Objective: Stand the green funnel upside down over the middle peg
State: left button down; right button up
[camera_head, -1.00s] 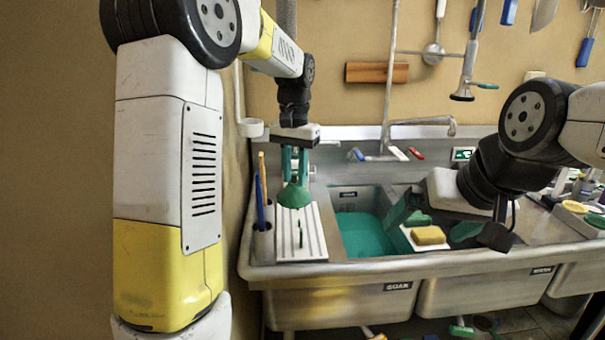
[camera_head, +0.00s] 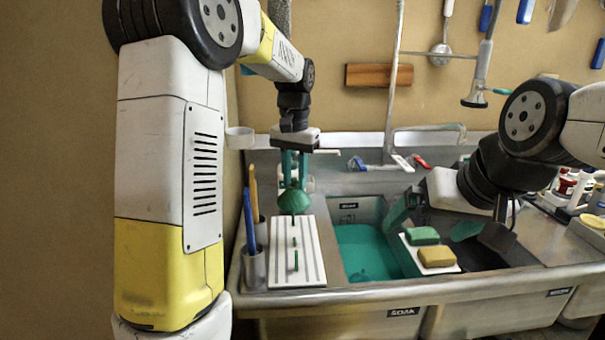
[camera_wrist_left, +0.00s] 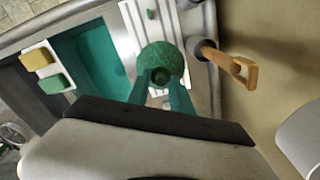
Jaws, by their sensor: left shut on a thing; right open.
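My left gripper (camera_head: 293,180) is shut on the green funnel (camera_head: 294,201), holding it by its narrow end with the wide end down. The funnel hangs near the far end of a white ribbed board (camera_head: 312,262). Green pegs stand in a row on the board; the nearest peg (camera_head: 296,262) and the middle peg (camera_head: 294,243) show in front of the funnel. Another short green piece shows just below the funnel. In the left wrist view the funnel (camera_wrist_left: 160,60) hides part of the board; one peg (camera_wrist_left: 150,14) shows beyond it. My right gripper (camera_head: 435,222) is open over the sink.
The sink basin (camera_head: 365,255) lies to the right. A green sponge (camera_head: 423,236) and a yellow sponge (camera_head: 437,256) lie on a white tray. A faucet stands behind.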

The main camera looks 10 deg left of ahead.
aim_at(295, 204)
pick_arm(q)
jog(key=shift+f, duration=6.45)
jog(key=shift+f, duration=0.4)
grip_release()
jog(key=shift+r, duration=0.1)
jog(key=shift+r, duration=0.85)
jog(key=shift+r, duration=0.15)
jog(key=shift+r, duration=0.85)
jog(key=shift+r, duration=0.15)
jog(key=shift+r, duration=0.85)
